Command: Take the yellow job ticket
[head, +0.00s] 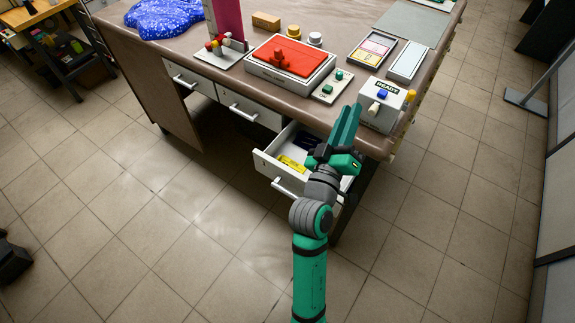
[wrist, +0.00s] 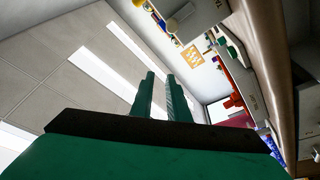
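A yellow piece (head: 291,163), which looks like the job ticket, lies in the open white drawer (head: 262,163) under the desk's front edge in the head view. Some dark items (head: 305,142) lie behind it in the drawer. My gripper (head: 350,108) is above the drawer's right side and points up toward the desk top, near the front edge. My gripper and wrist hide part of the drawer. In the wrist view my gripper (wrist: 160,76) has a narrow gap between its green fingers, with nothing between them. The yellow piece is not in the wrist view.
The brown desk (head: 190,62) carries a red-topped box (head: 268,78), a small green-button plate (head: 325,92), a grey box marked READY (head: 372,118) close to my fingers, and a tray with yellow and pink cards (head: 368,62). Tiled floor (head: 200,215) in front is clear.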

